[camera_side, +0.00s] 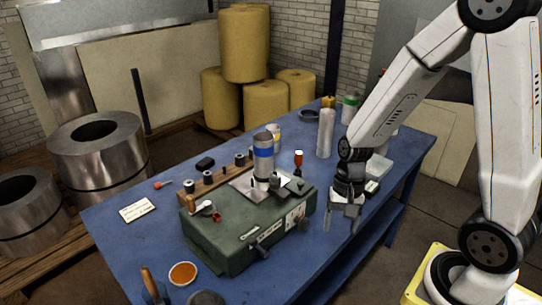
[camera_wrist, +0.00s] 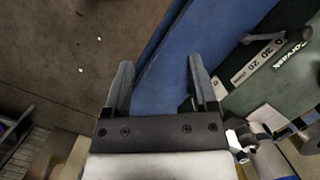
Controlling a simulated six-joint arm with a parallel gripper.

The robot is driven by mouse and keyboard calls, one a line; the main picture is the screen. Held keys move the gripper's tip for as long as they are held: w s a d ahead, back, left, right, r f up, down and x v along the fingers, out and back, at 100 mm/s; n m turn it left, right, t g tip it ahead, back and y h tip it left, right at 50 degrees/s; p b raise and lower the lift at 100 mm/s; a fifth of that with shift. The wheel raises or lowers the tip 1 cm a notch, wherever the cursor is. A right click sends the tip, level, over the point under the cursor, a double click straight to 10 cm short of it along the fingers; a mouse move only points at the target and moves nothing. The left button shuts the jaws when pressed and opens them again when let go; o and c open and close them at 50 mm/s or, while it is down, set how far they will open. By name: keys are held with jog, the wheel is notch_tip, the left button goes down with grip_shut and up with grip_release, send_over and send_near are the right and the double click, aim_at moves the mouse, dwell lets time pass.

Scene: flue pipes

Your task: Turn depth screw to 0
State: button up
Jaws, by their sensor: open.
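A green machine (camera_side: 235,235) sits on the blue table. In the wrist view the scale plate (camera_wrist: 257,62), with numbers such as 20 and 0, and a dark handle (camera_wrist: 290,36) show at the upper right. My gripper (camera_side: 345,212) points down to the right of the machine, apart from it. In the wrist view my gripper (camera_wrist: 161,65) is open and empty.
A dark crank (camera_side: 259,249) sticks out from the machine's front. A blue-banded cylinder (camera_side: 263,160) stands on top. A grey cylinder (camera_side: 326,133) and a pale box (camera_side: 378,167) stand behind my gripper.

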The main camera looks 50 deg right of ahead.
jog(key=w+d+f+m+t+y, duration=0.3)
jog(key=m+t, duration=0.4)
jog(key=m, duration=1)
jog(key=w+d+f+m+t+y, duration=0.3)
jog(key=w+d+m+t+y, duration=0.2)
jog(key=m, duration=1.3)
jog(key=d+t+y, duration=0.2)
jog(key=d, duration=0.1)
jog(key=shift+w+f, duration=0.2)
jog(key=shift+f, duration=0.2)
jog(key=shift+f, duration=0.1)
send_near(308, 225)
jog(key=shift+r+x, duration=0.2)
jog(key=shift+x, duration=0.7)
jog(key=shift+r+x, duration=0.2)
jog(key=shift+x, duration=0.7)
jog(key=shift+w+a+f, duration=0.15)
jog(key=shift+a+f, duration=0.05)
jog(key=shift+f, duration=0.1)
jog(key=shift+x, duration=3.5)
